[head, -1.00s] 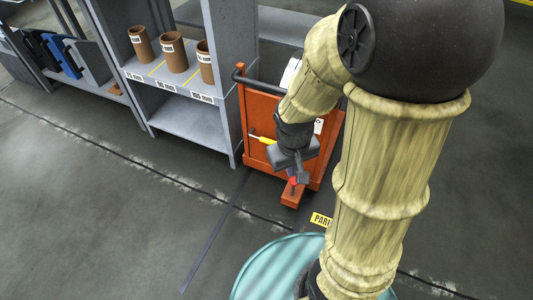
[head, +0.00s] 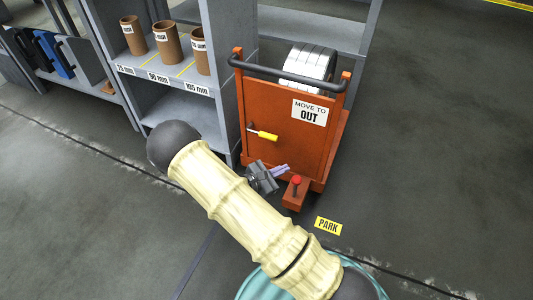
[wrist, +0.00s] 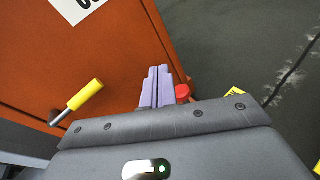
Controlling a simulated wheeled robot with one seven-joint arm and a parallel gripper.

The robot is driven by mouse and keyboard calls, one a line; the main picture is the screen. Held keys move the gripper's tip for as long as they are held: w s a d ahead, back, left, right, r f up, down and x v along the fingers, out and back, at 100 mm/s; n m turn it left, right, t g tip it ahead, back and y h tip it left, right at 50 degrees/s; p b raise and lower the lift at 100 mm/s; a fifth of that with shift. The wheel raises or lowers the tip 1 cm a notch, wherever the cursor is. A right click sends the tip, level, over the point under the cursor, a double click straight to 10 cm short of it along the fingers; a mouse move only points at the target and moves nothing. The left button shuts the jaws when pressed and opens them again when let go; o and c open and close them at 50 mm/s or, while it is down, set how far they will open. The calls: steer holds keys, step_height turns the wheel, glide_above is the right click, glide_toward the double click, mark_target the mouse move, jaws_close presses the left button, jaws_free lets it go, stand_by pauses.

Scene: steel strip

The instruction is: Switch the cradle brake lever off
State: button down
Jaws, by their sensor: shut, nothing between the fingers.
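The orange cart (head: 285,110) carries a lever with a yellow grip (head: 267,136) on its front panel. The grip points right and slightly down in the head view. In the wrist view the yellow grip (wrist: 84,95) is at the left, apart from my fingers. A red knob (head: 296,180) stands on the cart's orange foot (head: 292,196); it shows partly behind my fingers in the wrist view (wrist: 183,92). My gripper (head: 284,168) is shut and empty, its purple fingers (wrist: 156,72) together, below and right of the yellow grip and just left of the red knob. I cannot tell whether it touches anything.
A sign (head: 310,112) on the cart reads MOVE TO OUT. A grey shelf (head: 185,110) with brown tubes stands left of the cart. A yellow PARK label (head: 328,225) lies on the floor, with free floor to the right.

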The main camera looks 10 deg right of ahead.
mark_target(261, 134)
steer(key=w+a+f+n+t+y+b, duration=0.2)
steer(key=w+a+f+n+t, duration=0.3)
steer(key=a+f+n+t, duration=0.3)
steer(key=shift+w+f+n+t+y, duration=0.2)
steer(key=shift+n+t+y, duration=0.15)
steer(key=shift+y, duration=0.45)
steer(key=w+d+r+b, duration=0.4)
steer(key=w+d+b, duration=0.2)
steer(key=w+b, duration=0.2)
steer(key=shift+w+r+b, duration=0.2)
steer(key=shift+w+b, duration=0.15)
steer(key=shift+d, duration=0.1)
steer(key=shift+w+r+n+p, duration=0.1)
steer(key=shift+r+n+p, duration=0.15)
steer(key=shift+p, duration=0.5)
